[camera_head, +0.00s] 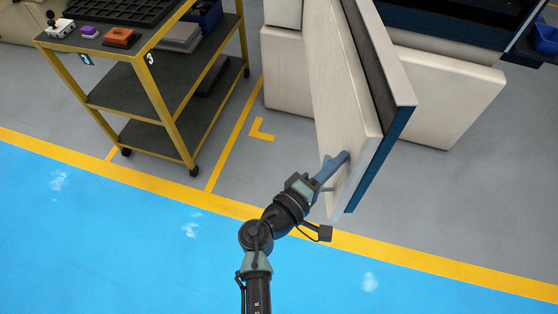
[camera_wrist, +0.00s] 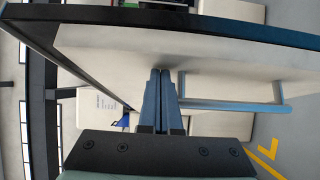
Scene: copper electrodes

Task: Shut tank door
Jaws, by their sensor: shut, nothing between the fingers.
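The tank door (camera_head: 340,80) is a thick cream panel with a blue and grey outer edge. It stands swung open, out from the tank body (camera_head: 445,95). My gripper (camera_head: 345,157) is at the lower part of the door's cream face, by its handle. In the wrist view the two blue fingers (camera_wrist: 160,75) are together and empty, with their tips close to the door face (camera_wrist: 210,50). The grey bar handle (camera_wrist: 235,104) lies just right of the fingers, not between them. I cannot tell whether the fingertips touch the door.
A yellow-framed cart (camera_head: 150,85) with dark shelves stands at the left, holding small devices and trays. Another cream panel (camera_head: 287,70) is behind the door. Yellow lines (camera_head: 410,262) cross the floor. The blue and grey floor around the door is clear.

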